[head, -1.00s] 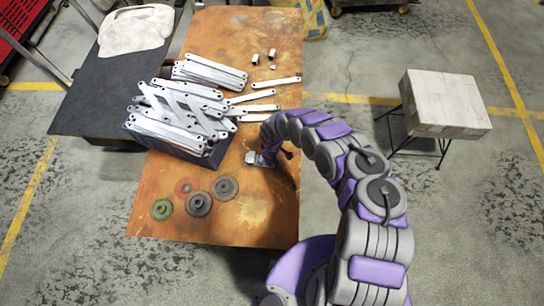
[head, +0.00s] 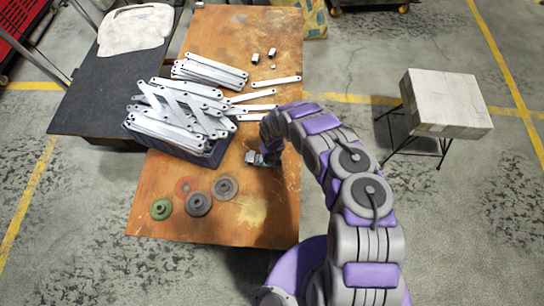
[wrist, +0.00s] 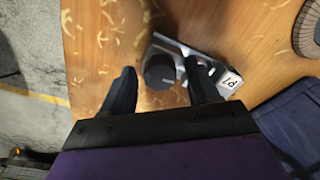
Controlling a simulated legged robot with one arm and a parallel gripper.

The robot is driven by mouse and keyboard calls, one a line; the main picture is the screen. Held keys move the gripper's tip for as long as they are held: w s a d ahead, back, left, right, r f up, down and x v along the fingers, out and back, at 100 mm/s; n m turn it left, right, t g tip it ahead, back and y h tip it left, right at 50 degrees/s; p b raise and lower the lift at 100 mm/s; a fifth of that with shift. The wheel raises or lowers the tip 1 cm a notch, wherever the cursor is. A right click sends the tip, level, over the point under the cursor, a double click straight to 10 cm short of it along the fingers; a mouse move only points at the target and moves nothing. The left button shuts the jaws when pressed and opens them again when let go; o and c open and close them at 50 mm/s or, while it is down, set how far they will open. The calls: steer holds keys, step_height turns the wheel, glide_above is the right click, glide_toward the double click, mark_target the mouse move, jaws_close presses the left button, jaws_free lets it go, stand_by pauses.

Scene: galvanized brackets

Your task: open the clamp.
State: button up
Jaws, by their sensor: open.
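The clamp (wrist: 212,70) is a silver metal piece with a round black knob (wrist: 160,70) and a white lettered tag. In the head view the clamp (head: 256,158) lies on the wooden table near its right side, partly hidden by my arm. My gripper (wrist: 160,78) is open, with its two dark fingers pointing at the clamp. The knob shows between the fingertips, and the right finger overlaps the clamp's body in the picture. I cannot tell whether either finger touches it. In the head view my gripper (head: 273,151) is small and close over the clamp.
A dark blue crate (head: 205,158) heaped with galvanized brackets (head: 180,112) stands left of the clamp. Several loose brackets lie behind it. Round discs, including a green one (head: 161,209), lie at the front left. The table's front right (head: 270,225) is clear.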

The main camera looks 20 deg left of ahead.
steer(key=m+b, duration=0.1)
steer(key=m, duration=0.2)
steer(key=shift+f+m, duration=0.15)
steer(key=shift+m, duration=0.15)
steer(key=shift+m+b, duration=0.7)
steer(key=shift+m, duration=0.4)
steer(key=m, duration=0.4)
steer(key=shift+m, duration=0.4)
steer(key=shift+c, duration=0.4)
steer(key=c, duration=0.9)
